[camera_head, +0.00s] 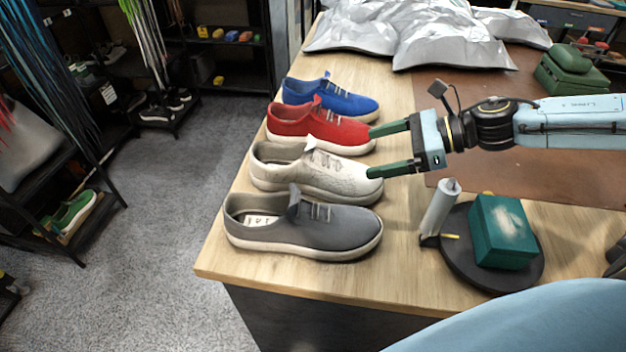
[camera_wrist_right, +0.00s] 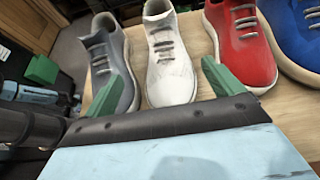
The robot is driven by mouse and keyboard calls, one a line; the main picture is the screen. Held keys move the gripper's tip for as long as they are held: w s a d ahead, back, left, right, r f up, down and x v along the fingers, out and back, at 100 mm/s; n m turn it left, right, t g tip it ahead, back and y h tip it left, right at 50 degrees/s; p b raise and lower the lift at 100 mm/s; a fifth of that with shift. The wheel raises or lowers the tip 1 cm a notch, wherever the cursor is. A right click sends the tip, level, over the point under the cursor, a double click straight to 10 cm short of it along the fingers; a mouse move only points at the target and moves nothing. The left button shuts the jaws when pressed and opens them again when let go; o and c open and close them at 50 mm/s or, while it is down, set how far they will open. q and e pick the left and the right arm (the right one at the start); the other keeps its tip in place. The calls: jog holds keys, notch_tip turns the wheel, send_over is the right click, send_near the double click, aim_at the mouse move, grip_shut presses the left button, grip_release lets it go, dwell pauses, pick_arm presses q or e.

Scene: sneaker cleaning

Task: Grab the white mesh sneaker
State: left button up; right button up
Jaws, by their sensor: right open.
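The white mesh sneaker (camera_head: 300,168) lies on the wooden table between the red and grey sneakers, its toe towards the right. It also shows in the right wrist view (camera_wrist_right: 168,62), ahead of and between the fingers. My right gripper (camera_head: 377,151) is open and empty, coming in from the right with its green fingers at the toe of the white sneaker. One finger is near the red sneaker's toe, the other overlaps the white toe in the head view. In the right wrist view the fingers (camera_wrist_right: 162,88) are spread wide; contact cannot be told. My left gripper is not in view.
A grey sneaker (camera_head: 310,228), a red sneaker (camera_head: 318,127) and a blue sneaker (camera_head: 335,100) stand close beside it in a row.

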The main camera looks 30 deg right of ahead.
aim_at(326, 158)
jog(key=shift+w+a+f, duration=0.25)
jog(key=shift+w+a, duration=0.05)
jog(key=shift+x, duration=0.8)
jog(key=shift+w+a+f, duration=0.15)
jog(key=shift+w+a, duration=0.25)
jog(key=shift+a, duration=0.1)
jog(key=shift+w+a+f, duration=0.3)
jog(key=shift+w+a, duration=0.1)
jog(key=shift+a, duration=0.15)
jog(key=shift+w+a+f, duration=0.2)
jog(key=shift+a, duration=0.05)
jog(key=x, duration=0.1)
jog(key=p+x, duration=0.1)
jog(key=x, duration=0.2)
jog(key=shift+w+r+p, duration=0.2)
jog(key=shift+w+p, duration=0.1)
jog(key=shift+w, duration=0.15)
jog(key=shift+w+a+f, duration=0.15)
jog(key=shift+a+f, duration=0.1)
jog(key=shift+a, duration=0.05)
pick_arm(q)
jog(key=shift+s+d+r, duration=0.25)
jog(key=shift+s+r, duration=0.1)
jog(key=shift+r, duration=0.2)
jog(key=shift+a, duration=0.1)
